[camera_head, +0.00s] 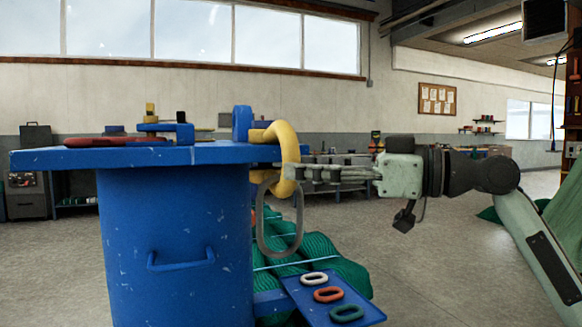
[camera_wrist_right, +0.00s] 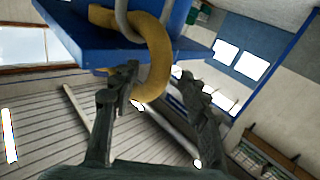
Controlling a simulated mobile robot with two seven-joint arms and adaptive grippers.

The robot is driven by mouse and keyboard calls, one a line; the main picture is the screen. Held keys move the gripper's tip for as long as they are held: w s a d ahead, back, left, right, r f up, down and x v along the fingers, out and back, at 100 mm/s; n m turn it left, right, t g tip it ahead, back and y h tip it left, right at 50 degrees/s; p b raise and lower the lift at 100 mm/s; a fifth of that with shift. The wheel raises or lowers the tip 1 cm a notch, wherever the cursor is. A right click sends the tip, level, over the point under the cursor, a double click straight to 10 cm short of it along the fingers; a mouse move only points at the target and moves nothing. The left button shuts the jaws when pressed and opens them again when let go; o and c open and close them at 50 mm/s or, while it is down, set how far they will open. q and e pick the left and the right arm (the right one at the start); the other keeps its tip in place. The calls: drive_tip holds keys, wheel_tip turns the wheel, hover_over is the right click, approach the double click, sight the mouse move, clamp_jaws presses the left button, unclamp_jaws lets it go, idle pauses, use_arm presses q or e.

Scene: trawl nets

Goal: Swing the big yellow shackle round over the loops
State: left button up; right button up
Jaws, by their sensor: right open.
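The big yellow shackle (camera_head: 287,150) hangs at the right edge of the blue stand's top (camera_head: 80,157), beside an upright blue lug (camera_head: 242,122). A grey metal loop (camera_head: 280,240) hangs down just below it. My right gripper (camera_head: 292,172) comes in from the right, with its fingertips at the shackle's lower right side. In the right wrist view the shackle (camera_wrist_right: 158,55) curves down near the open fingers (camera_wrist_right: 160,85), close to the left finger; whether they touch I cannot tell. My left gripper is not in view.
A blue tray (camera_head: 370,312) low on the right holds a white, an orange and a green ring. Green netting (camera_head: 325,255) lies behind it. A red item (camera_head: 112,142) and blue and yellow hardware (camera_head: 170,128) lie on the stand top. The floor to the right is open.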

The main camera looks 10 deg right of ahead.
drive_tip(key=v, duration=0.8)
drive_tip(key=shift+s+d, duration=0.15)
drive_tip(key=shift+d, duration=0.05)
drive_tip(key=w+d+f+m+t+h, duration=0.1)
drive_tip(key=w+f+m+h, duration=0.2)
drive_tip(key=f, duration=0.7)
drive_tip(key=w+d+f+m+h, duration=0.15)
drive_tip(key=w+f, duration=0.35)
drive_tip(key=f, duration=0.5)
wheel_tip(320, 180, down, 19)
drive_tip(key=d+m+h, duration=0.2)
drive_tip(key=m+h, duration=0.2)
drive_tip(key=s+d+f+m+g+h, duration=0.15)
drive_tip(key=s+f, duration=0.25)
drive_tip(key=f, duration=0.4)
drive_tip(key=s+f+g+h, duration=0.1)
drive_tip(key=s+f+h, duration=0.1)
drive_tip(key=s+f, duration=0.35)
drive_tip(key=s+d+f+m+g+h, duration=0.1)
drive_tip(key=s+f+g, duration=0.15)
drive_tip(key=f, duration=0.65)
drive_tip(key=s+d+f+g+h, duration=0.2)
drive_tip(key=s+f+h, duration=0.1)
drive_tip(key=s+f, duration=0.8)
drive_tip(key=s, duration=0.4)
drive_tip(key=shift+s+f+g, duration=0.3)
